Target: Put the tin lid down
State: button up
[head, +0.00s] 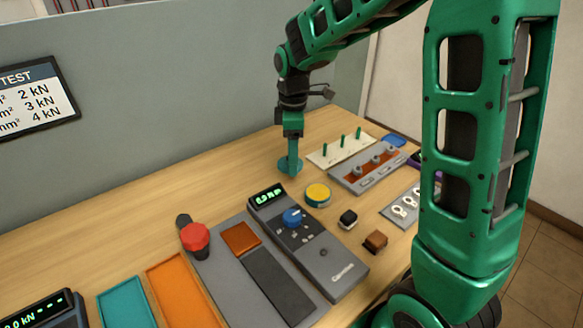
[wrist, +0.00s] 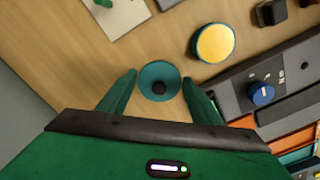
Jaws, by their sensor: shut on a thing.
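The tin lid (wrist: 158,70) is a small round teal disc with a dark knob at its middle. In the wrist view it sits between the two fingers of my gripper (wrist: 159,80), which is shut on it. In the head view my gripper (head: 291,152) points straight down with the lid (head: 289,166) at its tips, low over the wooden table; I cannot tell if the lid touches the wood. An open round tin with a yellow inside (head: 318,194) stands just to the right of the lid, and it also shows in the wrist view (wrist: 214,43).
A grey device with a blue knob (head: 305,245) lies in front of the tin. A pale board with green pegs (head: 342,150) is right of my gripper. A red-topped button (head: 194,238) is at front left. Bare wood (head: 230,175) lies left of the lid.

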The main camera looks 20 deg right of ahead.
jog(key=shift+d+f, duration=0.15)
jog(key=shift+f, duration=1.95)
jog(key=o, duration=1)
jog(key=shift+f, duration=0.1)
notch_tip(320, 180, up, 12)
jog(key=shift+r, duration=0.15)
jog(key=s+d+f+m, duration=0.1)
jog(key=s+d+m, duration=0.4)
jog(key=s, duration=0.5)
jog(key=s+d+f+m, duration=0.2)
jog(key=s+d+m, duration=0.4)
jog(key=s+m, duration=0.2)
jog(key=s+d+f+m, duration=0.1)
jog(key=s+d+m, duration=0.4)
jog(key=s, duration=0.8)
jog(key=shift+d+f+m, duration=0.2)
jog(key=shift+d+m, duration=0.1)
jog(key=shift+m, duration=0.8)
